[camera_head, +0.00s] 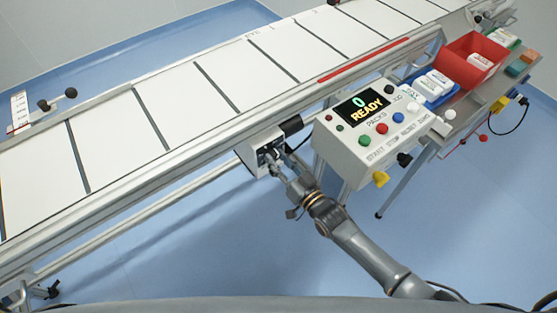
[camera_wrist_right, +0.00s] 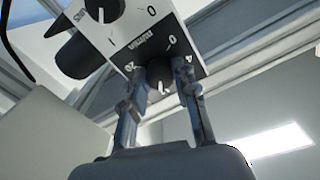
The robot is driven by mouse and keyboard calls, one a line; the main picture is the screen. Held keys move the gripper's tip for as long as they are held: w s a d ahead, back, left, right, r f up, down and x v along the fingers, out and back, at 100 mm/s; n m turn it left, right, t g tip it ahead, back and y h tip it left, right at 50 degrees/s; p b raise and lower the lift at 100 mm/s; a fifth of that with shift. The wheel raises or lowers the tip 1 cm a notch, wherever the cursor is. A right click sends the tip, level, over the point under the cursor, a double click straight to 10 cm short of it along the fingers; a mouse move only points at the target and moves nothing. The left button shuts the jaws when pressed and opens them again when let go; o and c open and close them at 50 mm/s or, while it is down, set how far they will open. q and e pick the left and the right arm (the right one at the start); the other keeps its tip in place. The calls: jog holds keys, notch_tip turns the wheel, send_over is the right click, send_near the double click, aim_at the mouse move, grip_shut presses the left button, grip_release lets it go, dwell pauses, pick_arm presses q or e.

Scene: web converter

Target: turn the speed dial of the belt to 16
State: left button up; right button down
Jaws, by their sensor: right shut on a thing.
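The speed control box (camera_head: 252,158) is a small white box mounted under the near side of the belt (camera_head: 188,96). My right gripper (camera_head: 274,158) reaches its front face from below. In the right wrist view, the dark speed dial (camera_wrist_right: 158,84) sits low on a black panel marked m/min. My right gripper's fingers (camera_wrist_right: 167,76) stand on either side of it and are shut on it. The scale is partly hidden by the fingers, and I cannot read the dial's setting. My left gripper is not in view.
A control box (camera_head: 352,155) with coloured buttons stands right of the dial; its screen (camera_head: 360,106) reads 0 READY. In the right wrist view, a black rotary switch (camera_wrist_right: 103,8) marked 0 and 1 sits above the dial. A red bin (camera_head: 470,60) and blue tray stand farther right.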

jog(key=m+b, duration=0.1)
jog(key=m, duration=0.3)
jog(key=shift+f, duration=0.15)
jog(key=shift+s+m+b, duration=0.1)
jog(key=shift+m+b, duration=0.5)
jog(key=shift+m, duration=1.5)
jog(key=c, duration=1)
grip_release()
jog(key=v, duration=1.2)
